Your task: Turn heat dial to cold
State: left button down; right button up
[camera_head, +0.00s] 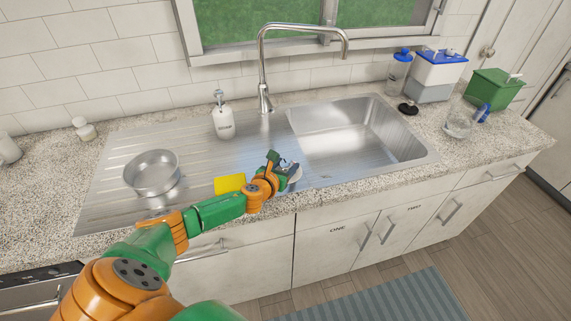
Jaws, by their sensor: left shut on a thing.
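No heat dial can be made out in the head view. My left gripper (284,170) is low over the near edge of the sink unit, between the ribbed drainboard and the basin. It is shut on a small pale grey object (295,173), mostly hidden by the fingers; I cannot tell what it is. The tall metal faucet (264,75) stands behind the sink, well apart from the gripper. My right gripper is not in view.
A yellow sponge (229,184) lies beside my left wrist. The basin (345,140) is empty. A blue-lidded container (437,78), green box (493,90) and glass bowl (459,122) stand at right.

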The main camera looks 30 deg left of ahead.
pick_arm(q)
jog(key=n+g+y+p, duration=0.1)
jog(key=n+y, duration=0.1)
jog(key=shift+d+n+y, duration=0.15)
jog(key=shift+n+y, duration=0.15)
jog(key=shift+w+n+g+y, duration=0.1)
jog(key=shift+n+g+y, duration=0.4)
jog(key=shift+n+y, duration=0.45)
jog(key=shift+f+n+g+y+b, duration=0.15)
jog(key=shift+n+g+y+b, duration=0.15)
jog(key=shift+n+y+b, duration=0.2)
jog(key=shift+n+g+y+b, duration=0.3)
jog(key=shift+n+y+b, duration=0.05)
jog(key=n+g+y+b, duration=0.2)
jog(key=n+g+b, duration=0.1)
jog(key=b, duration=0.2)
jog(key=shift+f+y, duration=0.15)
jog(key=shift+y, duration=0.25)
jog(key=shift+r+n+g+y+b, duration=0.25)
jog(key=shift+n+g+y+b, duration=0.15)
jog(key=shift+n+g+b, duration=0.5)
